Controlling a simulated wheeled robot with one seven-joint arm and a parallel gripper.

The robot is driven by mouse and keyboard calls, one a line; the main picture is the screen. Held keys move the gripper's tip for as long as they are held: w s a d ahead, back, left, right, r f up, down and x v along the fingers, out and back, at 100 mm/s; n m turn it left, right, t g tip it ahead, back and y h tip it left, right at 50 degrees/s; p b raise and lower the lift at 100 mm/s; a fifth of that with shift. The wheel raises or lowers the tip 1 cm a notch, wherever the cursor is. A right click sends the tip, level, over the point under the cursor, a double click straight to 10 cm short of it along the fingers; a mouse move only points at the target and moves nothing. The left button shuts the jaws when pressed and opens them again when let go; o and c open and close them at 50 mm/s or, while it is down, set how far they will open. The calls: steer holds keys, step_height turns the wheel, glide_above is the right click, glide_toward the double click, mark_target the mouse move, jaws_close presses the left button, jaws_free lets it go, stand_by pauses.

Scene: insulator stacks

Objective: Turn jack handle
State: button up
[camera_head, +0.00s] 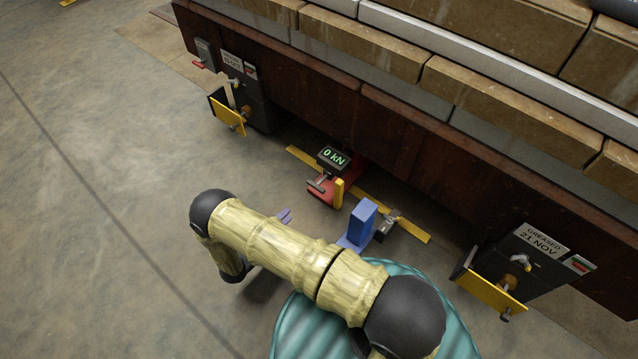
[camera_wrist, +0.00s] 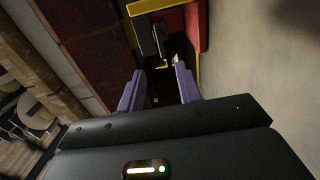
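A red jack (camera_head: 326,192) sits on the floor at the base of the dark brown beam, with a box reading "0 kN" (camera_head: 333,158) above it. A small grey handle (camera_head: 318,184) sticks out at its front. My gripper (camera_head: 285,215) is left of and in front of the jack, mostly hidden behind my arm. In the wrist view my gripper (camera_wrist: 157,82) has its two purple fingers apart, with nothing between them. The jack's red and yellow body (camera_wrist: 190,30) and a dark bar-like part (camera_wrist: 149,38) lie beyond the fingertips, apart from them.
A blue block (camera_head: 361,222) and a small metal part (camera_head: 385,226) stand right of the jack, near a yellow floor strip (camera_head: 412,229). Black boxes with yellow-edged brackets stand at left (camera_head: 256,105) and right (camera_head: 520,265). The floor at left is clear.

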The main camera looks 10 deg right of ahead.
mark_target(320, 181)
steer(key=b+x, duration=0.8)
steer(key=x, duration=0.8)
steer(key=shift+w+d+f, duration=0.2)
steer(key=shift+d, duration=0.1)
steer(key=shift+w+d+r, duration=0.15)
steer(key=shift+w+d, duration=0.1)
steer(key=shift+d, duration=0.05)
steer(key=shift+a, duration=0.1)
steer(key=shift+c, duration=0.8)
jaws_close()
